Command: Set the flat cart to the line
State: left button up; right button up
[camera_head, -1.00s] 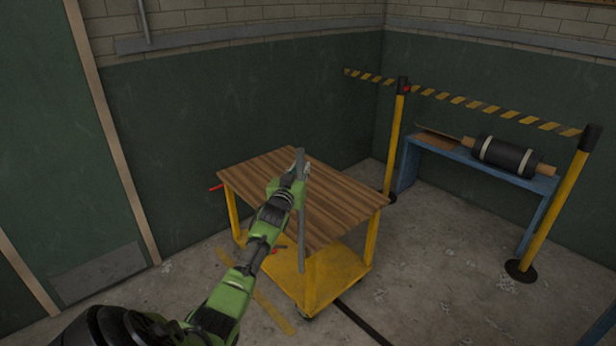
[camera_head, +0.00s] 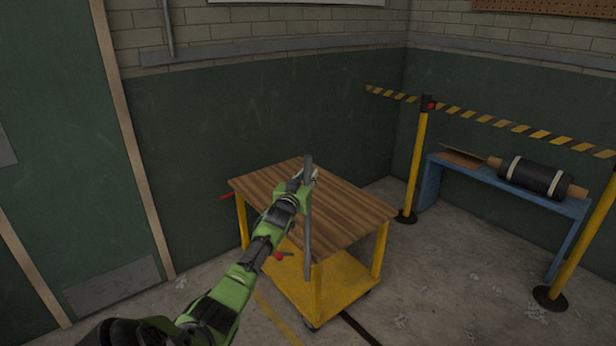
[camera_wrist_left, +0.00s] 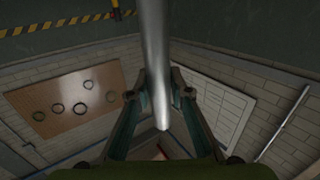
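The flat cart (camera_head: 340,207) has a brown wooden top and a yellow lower deck (camera_head: 335,289). It stands on the floor near the green wall corner. My left gripper (camera_head: 306,179) is at the bar's far part. In the left wrist view the bar (camera_wrist_left: 156,60) passes between the fingers, which look closed on it. A yellow floor line (camera_head: 277,318) shows at the cart's near left, partly hidden by my arm. A black floor line (camera_head: 360,329) runs at its near right. My right gripper is out of view.
A barrier post (camera_head: 415,160) with striped tape (camera_head: 480,118) stands behind the cart's right side. A second post (camera_head: 577,250) stands farther right. A blue bench (camera_head: 490,186) bears a dark roll (camera_head: 535,177). Floor right of the cart (camera_head: 450,290) is mostly clear.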

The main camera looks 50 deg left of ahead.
pick_arm(q)
jog(key=o, duration=0.3)
jog(key=shift+a, duration=0.2)
jog(key=shift+w+a+f, duration=0.1)
jog(key=shift+s+d, duration=0.4)
jog(key=shift+s, duration=0.05)
jog(key=v, duration=1.1)
jog(key=shift+a, duration=0.15)
